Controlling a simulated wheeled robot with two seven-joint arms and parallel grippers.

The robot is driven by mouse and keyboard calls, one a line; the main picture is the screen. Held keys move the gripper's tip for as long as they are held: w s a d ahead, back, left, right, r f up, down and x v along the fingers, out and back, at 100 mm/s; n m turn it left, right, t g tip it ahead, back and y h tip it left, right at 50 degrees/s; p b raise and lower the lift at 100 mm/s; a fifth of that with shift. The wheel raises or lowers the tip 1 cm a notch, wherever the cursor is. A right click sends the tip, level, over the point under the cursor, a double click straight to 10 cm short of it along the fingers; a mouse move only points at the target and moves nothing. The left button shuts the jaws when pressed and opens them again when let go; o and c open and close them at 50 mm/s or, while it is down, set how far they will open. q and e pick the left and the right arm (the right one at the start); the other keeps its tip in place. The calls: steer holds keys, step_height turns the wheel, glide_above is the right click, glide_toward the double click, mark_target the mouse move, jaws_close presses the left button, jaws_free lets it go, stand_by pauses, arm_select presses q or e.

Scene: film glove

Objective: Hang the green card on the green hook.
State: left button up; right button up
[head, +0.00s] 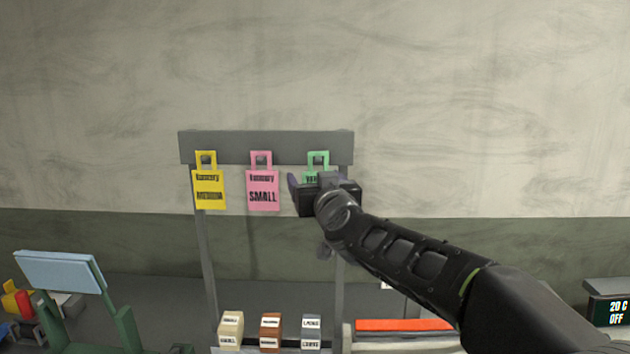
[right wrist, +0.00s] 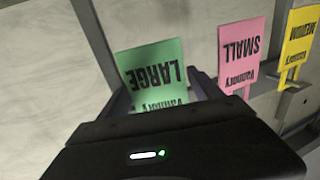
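The green card (head: 318,158), marked LARGE in the right wrist view (right wrist: 152,76), is upright at the right end of the grey rail (head: 232,146). Its top loop is level with the loops of the other cards. The green hook itself cannot be made out. My right gripper (head: 318,185) is in front of the card's lower part and hides it in the head view. Its fingers are spread, one to each side of the card, with a gap visible at the left finger. My left gripper is not in view.
A yellow card (head: 209,190) and a pink card (head: 262,190) hang on the rail, left of the green one. Small labelled blocks (head: 270,330) stand below. A red-orange bar (head: 404,325) lies right of them. The wall above the rail is bare.

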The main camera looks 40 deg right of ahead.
steer(key=shift+o, duration=0.4)
steer(key=shift+s, duration=0.1)
steer(key=b+v, duration=0.1)
steer(key=v, duration=0.6)
steer(key=shift+s+a, duration=0.15)
steer(key=shift+s, duration=0.1)
stand_by(0.4)
